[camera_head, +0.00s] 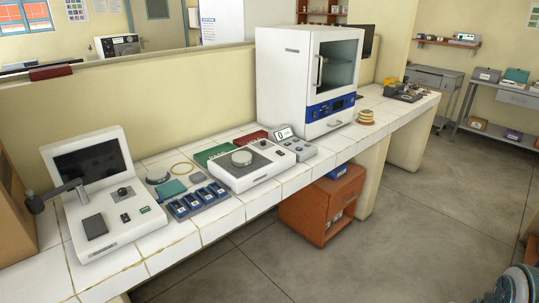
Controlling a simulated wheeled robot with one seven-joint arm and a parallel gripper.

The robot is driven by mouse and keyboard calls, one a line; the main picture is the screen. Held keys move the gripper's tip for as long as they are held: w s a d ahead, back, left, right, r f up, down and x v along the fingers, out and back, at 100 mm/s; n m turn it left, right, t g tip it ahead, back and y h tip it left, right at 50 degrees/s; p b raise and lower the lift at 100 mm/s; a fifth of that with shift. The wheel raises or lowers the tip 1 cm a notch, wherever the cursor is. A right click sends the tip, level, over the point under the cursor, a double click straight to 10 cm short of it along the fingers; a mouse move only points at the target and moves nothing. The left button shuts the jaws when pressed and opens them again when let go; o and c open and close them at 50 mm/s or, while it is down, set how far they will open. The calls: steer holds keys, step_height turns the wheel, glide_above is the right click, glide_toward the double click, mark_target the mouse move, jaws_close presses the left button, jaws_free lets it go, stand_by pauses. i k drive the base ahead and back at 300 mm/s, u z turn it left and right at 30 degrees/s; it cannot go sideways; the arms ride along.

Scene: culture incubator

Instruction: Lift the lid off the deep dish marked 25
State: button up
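I cannot make out any dish marked 25; markings are too small to read here. A stack of round yellowish dishes (365,117) stands on the bench right of the white incubator (309,80). The incubator's windowed door looks shut. A grey round piece (241,158) sits on top of a white bench instrument (250,172). A flat grey round thing (157,177) lies left of it; I cannot tell whether it is a lidded dish. My gripper is not in view.
The tiled bench (215,222) runs from lower left to upper right. A row of blue holders (198,200) and a white device with a dark screen (100,195) stand on it. An orange cabinet (322,203) is below.

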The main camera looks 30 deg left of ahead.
mark_target(239, 157)
steer(key=z, duration=0.15)
steer(key=i, duration=1.35)
steer(key=u, duration=0.6)
steer(key=i, duration=1.1)
steer(key=u, duration=1.45)
steer(key=i, duration=0.55)
steer(key=u, duration=0.45)
